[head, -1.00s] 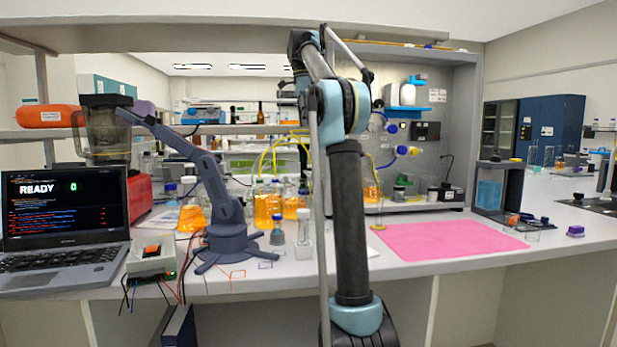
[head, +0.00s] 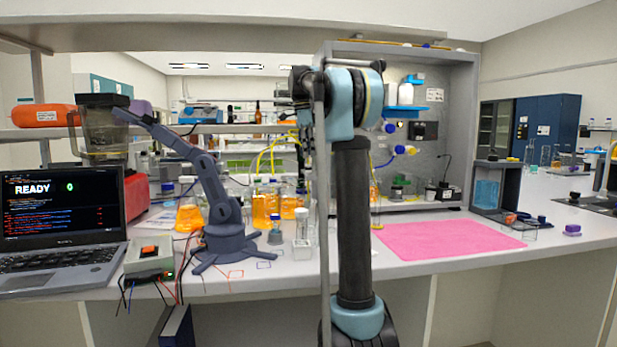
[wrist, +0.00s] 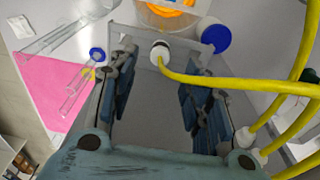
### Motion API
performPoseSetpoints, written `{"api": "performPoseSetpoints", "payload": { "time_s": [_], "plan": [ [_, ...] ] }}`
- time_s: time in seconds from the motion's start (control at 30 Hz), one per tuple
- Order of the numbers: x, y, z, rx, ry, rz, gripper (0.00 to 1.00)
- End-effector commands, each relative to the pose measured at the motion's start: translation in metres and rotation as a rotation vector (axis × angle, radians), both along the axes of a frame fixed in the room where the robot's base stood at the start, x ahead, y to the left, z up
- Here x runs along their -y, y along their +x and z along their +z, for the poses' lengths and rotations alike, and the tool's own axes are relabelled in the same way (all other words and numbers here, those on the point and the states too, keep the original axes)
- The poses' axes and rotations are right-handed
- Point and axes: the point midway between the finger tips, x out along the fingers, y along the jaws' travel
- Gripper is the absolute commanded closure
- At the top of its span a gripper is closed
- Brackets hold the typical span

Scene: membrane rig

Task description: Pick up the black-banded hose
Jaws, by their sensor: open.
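In the wrist view a yellow hose (wrist: 215,82) runs in from the right and ends in a white fitting (wrist: 160,54). A dark band shows at that end, near the far side of the gap between my fingers. My gripper (wrist: 158,78) is open, with one finger on each side and nothing held between them. I cannot tell how far below the fingers the hose end lies. Two more yellow hoses with white ends (wrist: 246,136) show at the right. In the head view yellow hoses (head: 262,158) arch behind the bottles; my arm hides the gripper there.
A blue cap (wrist: 215,38) and a vessel of orange liquid (wrist: 170,14) sit beyond the fingers. Clear tubes (wrist: 72,98) lie by the pink mat (head: 450,240). A small grey-blue arm (head: 222,215) stands left of my arm. The pink mat is mostly bare.

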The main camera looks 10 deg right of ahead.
Motion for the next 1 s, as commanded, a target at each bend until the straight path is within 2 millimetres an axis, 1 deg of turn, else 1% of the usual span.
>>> {"api": "performPoseSetpoints", "payload": {
  "time_s": [0.17, 0.4, 0.5, 0.6, 0.8, 0.83, 0.87, 0.9, 0.97, 1.0],
  "plan": [
    [0.000, 0.000, -0.010, 0.000, 0.000, 0.000, 0.55],
    [0.000, 0.000, -0.042, 0.000, 0.000, -0.001, 0.55],
    [0.001, 0.000, -0.050, 0.000, 0.000, -0.001, 0.55],
    [0.001, 0.000, -0.054, 0.000, 0.000, 0.000, 0.55],
    [0.001, 0.000, -0.054, 0.000, 0.000, -0.001, 0.55],
    [0.001, 0.000, -0.054, 0.000, 0.000, -0.001, 0.60],
    [0.001, 0.000, -0.054, 0.000, 0.000, -0.001, 0.66],
    [0.001, 0.000, -0.054, 0.000, 0.000, -0.001, 0.76],
    [0.002, 0.000, -0.054, 0.000, 0.000, -0.001, 0.89],
    [0.002, 0.000, -0.054, 0.000, 0.000, -0.001, 0.93]
  ]
}}
